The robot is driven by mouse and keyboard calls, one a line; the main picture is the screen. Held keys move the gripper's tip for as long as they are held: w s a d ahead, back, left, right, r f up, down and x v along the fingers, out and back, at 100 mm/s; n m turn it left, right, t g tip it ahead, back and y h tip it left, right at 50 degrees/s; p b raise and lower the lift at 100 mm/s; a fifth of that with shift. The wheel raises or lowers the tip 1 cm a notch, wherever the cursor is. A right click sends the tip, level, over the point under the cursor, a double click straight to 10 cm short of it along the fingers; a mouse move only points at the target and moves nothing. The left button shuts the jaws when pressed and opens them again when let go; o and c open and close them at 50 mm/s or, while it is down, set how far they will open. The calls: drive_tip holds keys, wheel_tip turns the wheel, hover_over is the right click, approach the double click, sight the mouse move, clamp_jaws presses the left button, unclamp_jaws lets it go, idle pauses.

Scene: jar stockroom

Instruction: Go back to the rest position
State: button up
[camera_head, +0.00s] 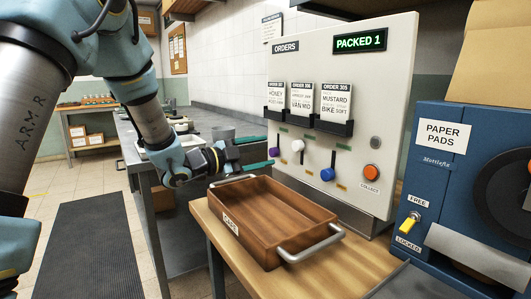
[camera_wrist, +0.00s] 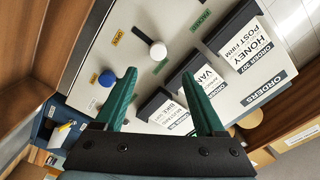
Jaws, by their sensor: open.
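My gripper (camera_head: 259,153) is open, with its green fingers pointing at the orders panel (camera_head: 398,100). In the wrist view the two green fingertips of my gripper (camera_wrist: 160,75) stand apart with nothing between them. The white knob (camera_wrist: 158,50) and the blue knob (camera_wrist: 107,78) also show in the wrist view. I cannot tell the exact gap between the fingertips and the panel.
An empty wooden tray (camera_head: 303,205) with metal handles stands on the wooden table (camera_head: 345,268), just below my gripper. A blue paper pads machine (camera_head: 425,170) stands at the right. A grey bench (camera_head: 133,150) runs behind my arm. A dark mat (camera_head: 88,240) lies on open floor at left.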

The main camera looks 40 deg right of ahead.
idle(0.3)
drive_tip(key=w+a+n+t+y+p, duration=0.2)
drive_tip(key=w+a+n+t+y, duration=0.1)
drive_tip(key=w+a+n+t, duration=0.35)
drive_tip(key=w+a+f+n+t+y+p, duration=0.1)
drive_tip(key=w+a+n+y, duration=0.25)
drive_tip(key=a, duration=0.45)
drive_tip(key=w+a+f+n+t+y+p, duration=0.1)
drive_tip(key=w+a+n+y, duration=0.2)
drive_tip(key=a, duration=0.4)
drive_tip(key=w+a+f+n+t+y+p, duration=0.1)
drive_tip(key=w+a+n+y+p, duration=0.2)
drive_tip(key=a, duration=0.5)
drive_tip(key=s+a+f+n+g+y+p, duration=0.2)
drive_tip(key=s+a+n+g+y, duration=0.3)
drive_tip(key=s+a+n, duration=0.7)
drive_tip(key=s+a+g, duration=0.2)
drive_tip(key=s+a, duration=0.4)
drive_tip(key=s, duration=0.1)
drive_tip(key=shift+a+n, duration=0.3)
drive_tip(key=shift+a, duration=0.1)
